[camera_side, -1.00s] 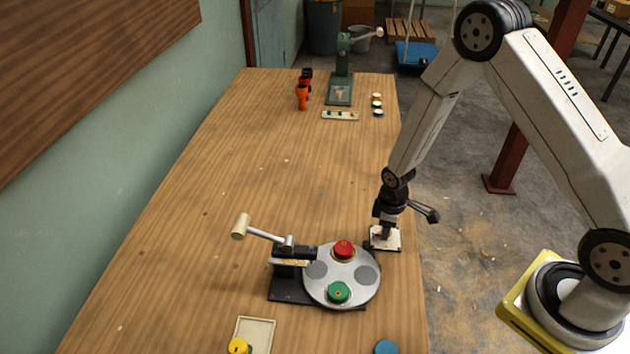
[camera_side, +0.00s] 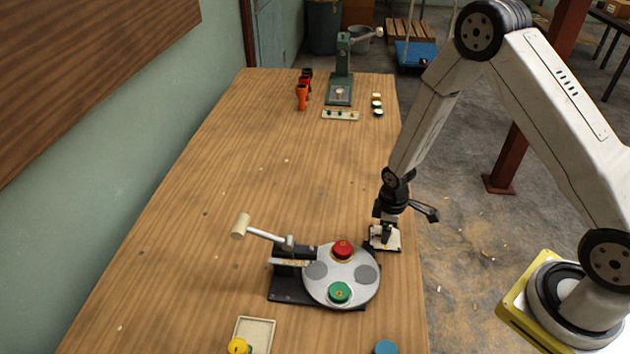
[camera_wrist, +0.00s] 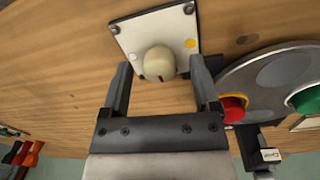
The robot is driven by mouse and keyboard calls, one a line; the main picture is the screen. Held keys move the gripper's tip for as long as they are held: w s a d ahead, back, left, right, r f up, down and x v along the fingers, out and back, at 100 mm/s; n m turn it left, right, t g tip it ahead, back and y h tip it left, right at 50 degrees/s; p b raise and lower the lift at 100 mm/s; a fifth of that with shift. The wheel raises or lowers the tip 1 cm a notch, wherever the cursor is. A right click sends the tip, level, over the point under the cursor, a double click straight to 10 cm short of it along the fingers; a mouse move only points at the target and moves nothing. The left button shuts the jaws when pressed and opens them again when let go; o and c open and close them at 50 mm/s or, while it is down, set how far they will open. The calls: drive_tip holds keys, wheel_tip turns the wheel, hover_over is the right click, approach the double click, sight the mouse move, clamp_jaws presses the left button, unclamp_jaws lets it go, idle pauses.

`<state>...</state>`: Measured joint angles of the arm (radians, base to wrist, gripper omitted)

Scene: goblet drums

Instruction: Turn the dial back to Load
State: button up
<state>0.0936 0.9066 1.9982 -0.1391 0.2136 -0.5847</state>
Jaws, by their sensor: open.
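The dial is a cream round knob (camera_wrist: 158,63) with a dark red mark on its gripper-side edge. It sits on a white plate (camera_wrist: 150,28) with a yellow dot to the knob's right and a small pale mark to its left. I cannot read any Load label. In the side view the plate (camera_side: 393,245) lies at the table's right edge, and the knob is hidden by my gripper. My gripper (camera_wrist: 160,66) is open, with one finger on each side of the knob and visible gaps between. In the side view my gripper (camera_side: 384,238) is low over the plate.
The table's middle is clear.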

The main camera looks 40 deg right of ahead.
drive_tip(key=shift+r, duration=0.1)
drive_tip(key=shift+a+r, duration=0.1)
drive_tip(key=shift+r, duration=3.15)
drive_tip(key=shift+s+r, duration=0.1)
drive_tip(key=shift+r, duration=0.45)
drive_tip(key=shift+s+a+r, duration=0.15)
drive_tip(key=shift+a+r, duration=0.05)
drive_tip(key=shift+r, duration=0.35)
drive_tip(key=s+a+r+m+t, duration=0.2)
drive_tip(key=s+a+r+m, duration=0.1)
drive_tip(key=s+r+m, duration=0.4)
drive_tip(key=shift+s+a+r, duration=0.25)
drive_tip(key=shift+s+r, duration=0.85)
drive_tip(key=shift+r, duration=1.2)
